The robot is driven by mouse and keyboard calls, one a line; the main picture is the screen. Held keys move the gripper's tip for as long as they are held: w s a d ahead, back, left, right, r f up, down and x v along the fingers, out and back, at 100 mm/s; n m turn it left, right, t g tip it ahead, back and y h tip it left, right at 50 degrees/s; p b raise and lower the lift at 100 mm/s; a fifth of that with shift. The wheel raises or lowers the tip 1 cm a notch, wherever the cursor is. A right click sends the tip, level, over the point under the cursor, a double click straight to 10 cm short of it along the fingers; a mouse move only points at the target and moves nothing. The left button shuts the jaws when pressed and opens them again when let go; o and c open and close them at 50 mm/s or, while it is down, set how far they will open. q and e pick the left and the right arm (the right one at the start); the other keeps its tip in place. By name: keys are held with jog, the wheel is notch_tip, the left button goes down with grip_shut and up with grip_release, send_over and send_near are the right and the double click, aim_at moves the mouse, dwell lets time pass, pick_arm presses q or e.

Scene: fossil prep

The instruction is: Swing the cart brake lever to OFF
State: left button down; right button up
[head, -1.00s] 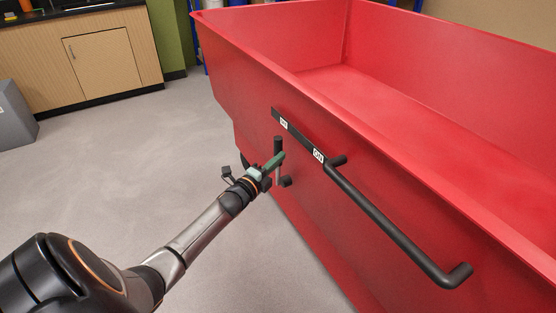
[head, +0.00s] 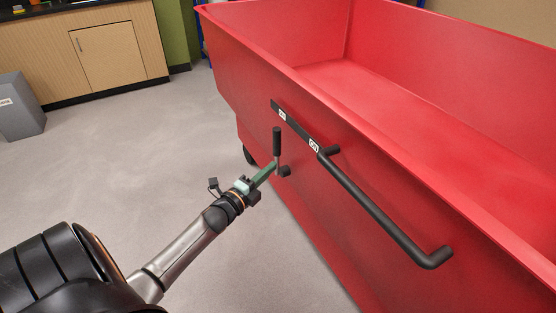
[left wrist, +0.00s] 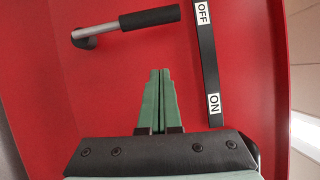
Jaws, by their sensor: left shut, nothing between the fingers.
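The brake lever (head: 277,142) has a black grip on a grey rod and stands out from the side of the red cart (head: 240,75). In the left wrist view the lever (left wrist: 150,17) points from its pivot toward the OFF label (left wrist: 203,13), with its grip end close beside it. The ON label (left wrist: 214,103) is at the other end of the black strip (left wrist: 208,60). My left gripper (head: 274,166) has its green fingers shut and empty. In the left wrist view the fingertips (left wrist: 157,72) sit below the lever, apart from it. My right gripper is out of view.
A black handle bar (head: 385,212) juts from the cart's side to the right of the lever. The grey floor (head: 120,165) left of the cart is clear. A wooden cabinet (head: 105,55) and a grey bin (head: 18,108) stand at the back left.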

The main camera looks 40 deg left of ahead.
pick_arm(q)
jog(key=shift+s, duration=1.15)
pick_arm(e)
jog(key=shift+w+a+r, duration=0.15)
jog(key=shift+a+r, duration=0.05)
pick_arm(q)
jog(key=s+d+f+n+g+h, duration=0.1)
jog(key=s+d+f+n+g, duration=0.2)
jog(key=s+d+f+n, duration=0.5)
jog(key=s+d+f+n+g+h, duration=0.1)
jog(key=s+d+n+g+h, duration=0.3)
jog(key=d, duration=0.7)
jog(key=s+d+f+n+g+y, duration=0.1)
jog(key=s+d+f+n+g, duration=0.15)
jog(key=s+d+f, duration=0.55)
notch_tip(320, 180, up, 14)
jog(key=s+n+p, duration=0.1)
jog(key=n+p, duration=0.1)
jog(key=p, duration=1.2)
jog(key=shift+s+a+y+p, duration=0.15)
jog(key=shift+a+y+p, duration=0.15)
jog(key=shift+p, duration=0.05)
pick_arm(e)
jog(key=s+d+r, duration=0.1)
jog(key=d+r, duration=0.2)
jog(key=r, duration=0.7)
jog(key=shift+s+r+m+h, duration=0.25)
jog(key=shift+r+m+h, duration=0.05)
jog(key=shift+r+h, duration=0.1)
